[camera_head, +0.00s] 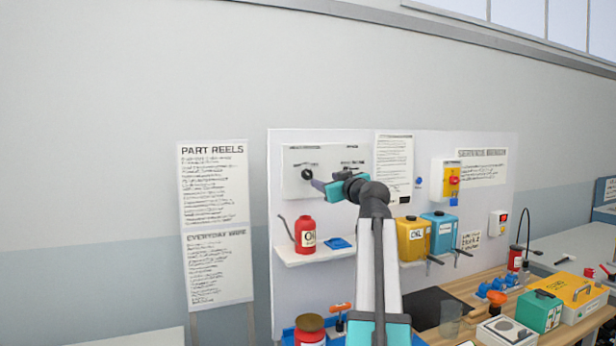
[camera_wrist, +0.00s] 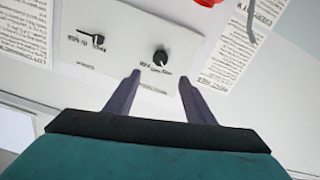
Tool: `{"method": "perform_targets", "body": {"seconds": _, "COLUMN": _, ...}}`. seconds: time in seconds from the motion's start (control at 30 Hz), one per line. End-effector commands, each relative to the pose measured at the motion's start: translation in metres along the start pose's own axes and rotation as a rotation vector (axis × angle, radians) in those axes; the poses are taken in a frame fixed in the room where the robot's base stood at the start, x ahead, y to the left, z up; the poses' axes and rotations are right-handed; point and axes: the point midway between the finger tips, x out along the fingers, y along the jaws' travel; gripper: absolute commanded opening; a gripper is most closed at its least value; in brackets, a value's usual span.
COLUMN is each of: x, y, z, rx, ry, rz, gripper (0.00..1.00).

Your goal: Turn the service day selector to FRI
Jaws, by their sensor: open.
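A white panel (camera_head: 296,157) on the upright board carries two controls. A round black knob (camera_head: 307,173) sits on its left; it also shows in the wrist view (camera_wrist: 161,57). A black lever-like control (camera_wrist: 92,38) is the other one, partly hidden behind my arm in the head view. The labels are too small to read, so I cannot tell which is the service day selector or where it points. My gripper (camera_head: 318,185) is open and empty. In the wrist view its fingertips (camera_wrist: 160,78) stand apart, either side of the round knob's line, short of it.
A yellow switch box (camera_head: 451,180) is to the right. The workbench at lower right is crowded.

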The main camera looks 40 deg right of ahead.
Motion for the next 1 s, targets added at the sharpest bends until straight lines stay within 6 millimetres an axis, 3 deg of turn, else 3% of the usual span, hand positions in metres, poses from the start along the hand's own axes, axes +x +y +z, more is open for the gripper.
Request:
{"method": "perform_targets", "body": {"seconds": 0.27, "x": 0.024, "y": -0.001, "z": -0.002, "rx": 0.001, "ry": 0.0, "rz": -0.002, "gripper": 0.49}}
{"method": "perform_targets", "body": {"seconds": 1.0, "x": 0.12, "y": -0.003, "z": -0.003, "rx": 0.0, "ry": 0.0, "rz": -0.005, "gripper": 0.49}}
